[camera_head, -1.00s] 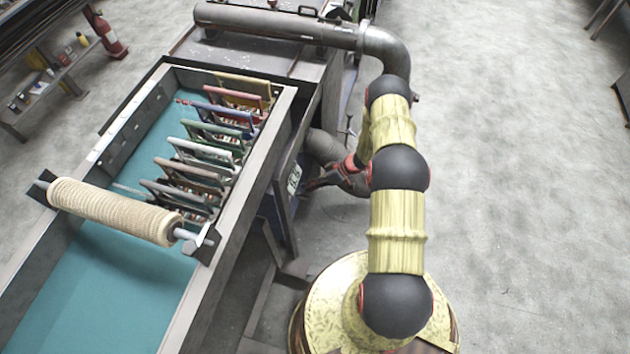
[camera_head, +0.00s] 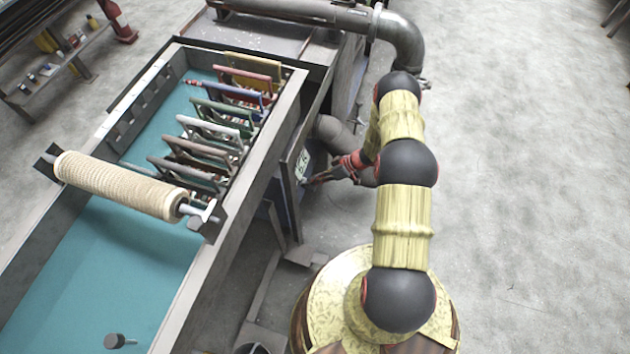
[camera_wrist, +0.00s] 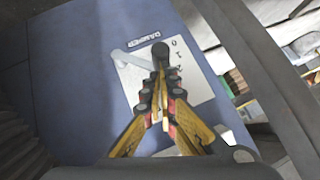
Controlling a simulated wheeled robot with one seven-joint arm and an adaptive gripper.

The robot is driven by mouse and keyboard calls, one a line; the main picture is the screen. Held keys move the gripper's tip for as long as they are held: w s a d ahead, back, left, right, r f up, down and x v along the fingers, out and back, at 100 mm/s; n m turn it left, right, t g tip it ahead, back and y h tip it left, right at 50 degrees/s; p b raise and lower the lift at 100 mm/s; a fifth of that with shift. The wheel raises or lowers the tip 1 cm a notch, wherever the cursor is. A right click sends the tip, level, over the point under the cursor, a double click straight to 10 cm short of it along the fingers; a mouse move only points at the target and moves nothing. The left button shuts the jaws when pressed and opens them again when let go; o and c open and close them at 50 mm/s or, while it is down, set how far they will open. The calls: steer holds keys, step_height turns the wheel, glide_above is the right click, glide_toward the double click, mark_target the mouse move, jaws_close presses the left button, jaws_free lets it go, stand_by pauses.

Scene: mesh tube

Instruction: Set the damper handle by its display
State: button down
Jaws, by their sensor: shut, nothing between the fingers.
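The blue damper panel (camera_wrist: 80,75) fills much of the wrist view, with a small damper label (camera_wrist: 143,40) and a white scale plate (camera_wrist: 190,85) bearing numerals. A light grey bar (camera_wrist: 128,58) slants across the plate's upper left, by a dark round-ended piece (camera_wrist: 161,49); which is the handle I cannot tell surely. My gripper (camera_wrist: 160,88) is shut and empty, its tips over the plate just below the dark piece; contact is unclear. In the head view my gripper (camera_head: 310,182) is beside the panel, near a pale display (camera_head: 302,166) whose digits are too small to read surely.
A grey duct (camera_head: 335,132) is behind my gripper. A long teal-bedded machine (camera_head: 85,285) with a rope-wound roller (camera_head: 120,185) and several coloured frames (camera_head: 215,130) stands left. A large pipe (camera_head: 405,40) bends at the back. The floor to the right is clear.

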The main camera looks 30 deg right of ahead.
steer(key=shift+w+d+r, duration=0.1)
steer(key=shift+w+d, duration=0.1)
